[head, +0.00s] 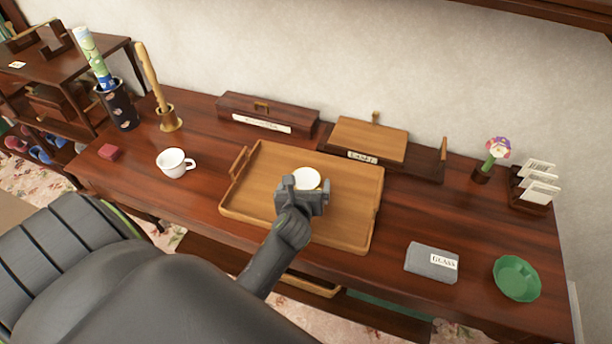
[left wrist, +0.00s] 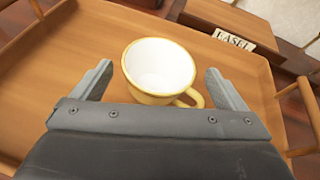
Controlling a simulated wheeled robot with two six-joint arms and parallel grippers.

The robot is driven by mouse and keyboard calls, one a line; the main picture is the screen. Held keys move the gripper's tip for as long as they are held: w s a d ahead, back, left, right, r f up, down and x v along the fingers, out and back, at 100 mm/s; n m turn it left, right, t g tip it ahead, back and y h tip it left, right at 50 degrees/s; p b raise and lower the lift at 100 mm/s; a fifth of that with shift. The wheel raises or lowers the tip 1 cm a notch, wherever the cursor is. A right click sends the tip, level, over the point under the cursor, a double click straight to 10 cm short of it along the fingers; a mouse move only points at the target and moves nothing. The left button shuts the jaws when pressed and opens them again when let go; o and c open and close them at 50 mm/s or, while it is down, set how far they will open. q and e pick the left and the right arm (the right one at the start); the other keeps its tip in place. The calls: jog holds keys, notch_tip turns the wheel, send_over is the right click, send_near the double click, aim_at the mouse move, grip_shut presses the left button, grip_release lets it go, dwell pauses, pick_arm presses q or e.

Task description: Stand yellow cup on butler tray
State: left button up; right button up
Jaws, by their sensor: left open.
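The yellow cup (left wrist: 146,86) with a white inside stands upright on the wooden butler tray (left wrist: 35,75) in the left wrist view. In the head view the cup (head: 306,179) shows as a pale round opening, mostly hidden behind my gripper. The tray (head: 347,240) lies on the dark wooden table. My left gripper (head: 305,190) is over the tray, and in the left wrist view its open fingers (left wrist: 160,85) are on either side of the cup, with gaps between. The cup's handle points to the lower right there. My right gripper is not in view.
A white cup (head: 172,163) stands left of the tray. Behind the tray are a dark box (head: 268,112) and an easel (head: 368,140). To the right lie a grey cloth (head: 425,262) labelled glass and a green dish (head: 517,278).

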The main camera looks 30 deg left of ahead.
pick_arm(q)
jog(key=p+v, duration=0.4)
jog(key=v, duration=0.3)
jog(key=shift+s+d+r+p, duration=0.1)
jog(key=shift+s+r+p, duration=0.15)
jog(key=shift+p, duration=0.15)
jog(key=shift+s+d, duration=0.2)
jog(key=shift+s, duration=0.2)
